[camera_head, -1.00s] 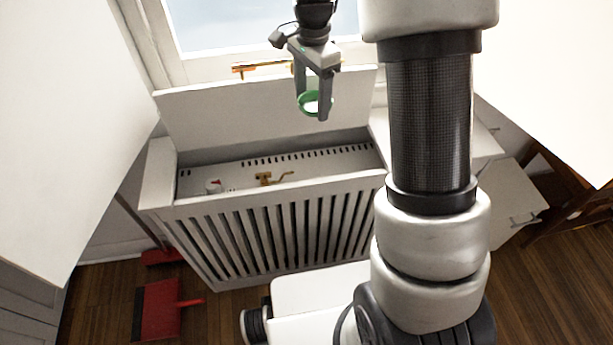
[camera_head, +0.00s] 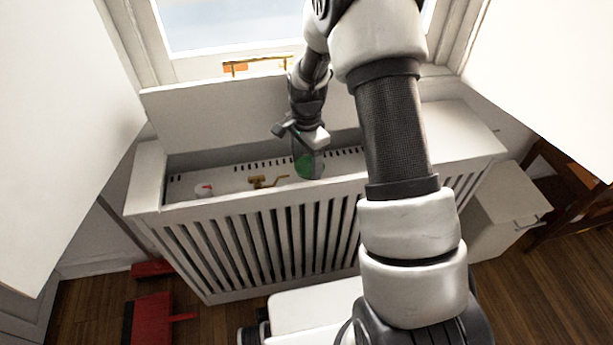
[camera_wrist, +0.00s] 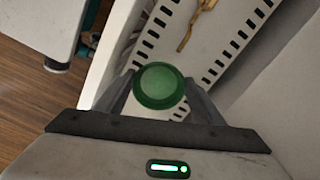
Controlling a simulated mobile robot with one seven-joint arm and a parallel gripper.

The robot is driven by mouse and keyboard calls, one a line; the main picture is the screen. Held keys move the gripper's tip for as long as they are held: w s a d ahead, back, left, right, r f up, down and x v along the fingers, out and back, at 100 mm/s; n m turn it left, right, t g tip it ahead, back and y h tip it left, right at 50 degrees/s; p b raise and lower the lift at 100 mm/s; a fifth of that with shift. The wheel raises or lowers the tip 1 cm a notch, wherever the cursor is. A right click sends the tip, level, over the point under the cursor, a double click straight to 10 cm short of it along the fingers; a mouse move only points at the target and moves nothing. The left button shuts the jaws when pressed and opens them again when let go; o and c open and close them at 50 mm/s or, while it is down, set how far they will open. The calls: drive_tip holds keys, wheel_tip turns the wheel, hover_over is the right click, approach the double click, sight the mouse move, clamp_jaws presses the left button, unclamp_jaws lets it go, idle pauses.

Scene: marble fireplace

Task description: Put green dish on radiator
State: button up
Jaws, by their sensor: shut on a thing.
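The green dish (camera_head: 303,166) is held between the fingers of my gripper (camera_head: 311,168), low over the slotted top of the radiator (camera_head: 232,180). The wrist view also shows the round green dish (camera_wrist: 160,86) between both fingertips of my gripper (camera_wrist: 161,92), with the radiator's slotted top (camera_wrist: 213,38) behind it. My gripper is shut on the dish. I cannot tell whether the dish touches the radiator top. Part of the dish is hidden by a finger in the head view.
A brass tap-like piece (camera_head: 267,182) and a small white item with a red mark (camera_head: 203,190) are on the radiator top to the left. A raised white panel (camera_head: 215,118) stands behind. A red dustpan (camera_head: 153,318) lies on the floor.

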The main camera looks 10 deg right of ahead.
sight(307, 171)
drive_tip(key=shift+f+b, duration=0.5)
drive_tip(key=shift+f, duration=1.6)
drive_tip(key=shift+f, duration=0.15)
drive_tip(key=o, duration=1.2)
drive_tip(key=shift+c, duration=0.2)
